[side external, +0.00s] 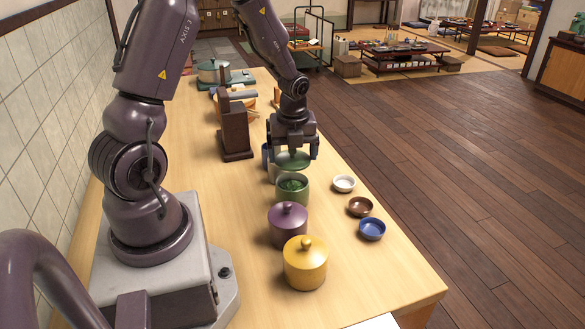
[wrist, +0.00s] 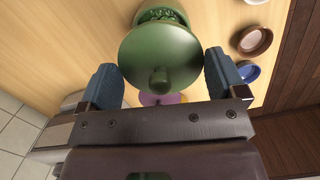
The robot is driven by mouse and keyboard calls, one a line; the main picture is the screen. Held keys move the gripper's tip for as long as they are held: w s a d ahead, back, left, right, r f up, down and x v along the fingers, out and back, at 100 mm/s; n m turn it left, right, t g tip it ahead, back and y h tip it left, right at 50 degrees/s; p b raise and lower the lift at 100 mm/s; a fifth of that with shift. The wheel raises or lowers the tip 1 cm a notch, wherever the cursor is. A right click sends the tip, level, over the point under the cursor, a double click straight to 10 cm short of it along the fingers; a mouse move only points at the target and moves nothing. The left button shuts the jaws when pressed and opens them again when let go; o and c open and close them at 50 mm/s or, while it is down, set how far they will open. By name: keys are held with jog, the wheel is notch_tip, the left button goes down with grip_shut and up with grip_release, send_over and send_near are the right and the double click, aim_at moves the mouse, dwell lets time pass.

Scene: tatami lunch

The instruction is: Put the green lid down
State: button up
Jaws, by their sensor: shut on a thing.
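The green lid (side external: 293,160) is in my gripper (side external: 292,152), above and slightly behind the open green pot (side external: 292,196) in the side external view. The pot has dark green contents. In the wrist view the round lid (wrist: 158,48), with its knob, lies between the two blue fingers of my gripper (wrist: 163,82). It covers part of the green pot (wrist: 160,9), whose rim and contents show past the lid's edge. The lid appears raised off the pot.
A purple lidded pot (side external: 288,228) and a yellow lidded pot (side external: 305,266) stand in front. White (side external: 344,183), brown (side external: 360,206) and blue (side external: 372,229) bowls line the table's right side. A dark wooden stand (side external: 235,135) is left of my gripper. Bare table lies left of the pots.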

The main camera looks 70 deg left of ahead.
aim_at(322, 167)
notch_tip(322, 167, up, 3)
jog(key=shift+f, duration=0.1)
jog(key=shift+s, duration=0.15)
jog(key=w+a+f, duration=0.2)
jog(key=w+a, duration=0.1)
jog(key=w+a+f, duration=0.3)
jog(key=w, duration=0.1)
jog(key=w+a+f, duration=0.3)
jog(key=w, duration=0.1)
jog(key=shift+w+a+f, duration=0.15)
jog(key=shift+a, duration=0.15)
jog(key=shift+m, duration=0.6)
jog(key=f, duration=0.2)
jog(key=w+a+f, duration=0.1)
jog(key=f, duration=0.1)
jog(key=w+a+f, duration=0.1)
jog(key=f, duration=0.1)
jog(key=shift+w+a+f, duration=0.15)
jog(key=shift+f, duration=0.1)
jog(key=shift+f, duration=0.1)
jog(key=o, duration=0.6)
jog(key=shift+o, duration=0.2)
